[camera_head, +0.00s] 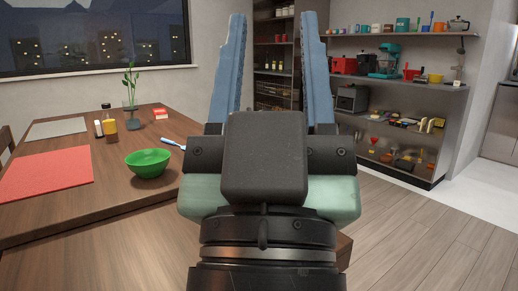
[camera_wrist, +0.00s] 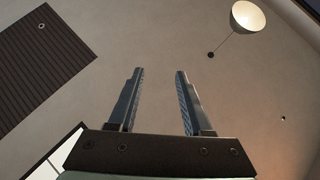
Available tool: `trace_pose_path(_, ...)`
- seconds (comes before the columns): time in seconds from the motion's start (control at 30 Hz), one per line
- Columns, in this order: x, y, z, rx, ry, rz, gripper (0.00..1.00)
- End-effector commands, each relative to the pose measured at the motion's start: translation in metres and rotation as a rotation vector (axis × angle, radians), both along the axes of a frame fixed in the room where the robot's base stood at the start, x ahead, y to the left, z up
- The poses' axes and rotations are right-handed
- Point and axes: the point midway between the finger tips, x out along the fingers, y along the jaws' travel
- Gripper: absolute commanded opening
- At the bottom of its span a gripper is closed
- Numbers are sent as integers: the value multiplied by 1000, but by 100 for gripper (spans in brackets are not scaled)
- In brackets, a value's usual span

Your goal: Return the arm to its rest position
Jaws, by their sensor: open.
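My gripper (camera_head: 271,68) stands large in the middle of the head view, its two blue-grey fingers pointing up and spread apart. Nothing is between them. In the wrist view my gripper (camera_wrist: 155,92) also shows open and empty, facing the ceiling. My arm is raised in front of the head camera and hides the table's right part and some of the floor. The wooden table (camera_head: 103,200) is on the left, and my gripper appears apart from the things on it.
On the table are a green bowl (camera_head: 148,162), a red mat (camera_head: 47,173), a grey mat (camera_head: 56,127), a bottle (camera_head: 109,124), a plant in a vase (camera_head: 131,95) and a toothbrush-like item (camera_head: 172,145). Full shelves (camera_head: 400,87) stand back right. The floor (camera_head: 420,225) at right is clear.

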Motion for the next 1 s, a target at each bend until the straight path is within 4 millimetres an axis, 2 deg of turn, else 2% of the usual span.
trace_pose_path(0.03,-8,5,26,15,-37,49,50)
trace_pose_path(0.1,-13,10,49,30,-56,97,50)
trace_pose_path(0.37,-11,10,105,26,-47,87,50)
trace_pose_path(1.0,-11,10,303,25,-46,86,50)
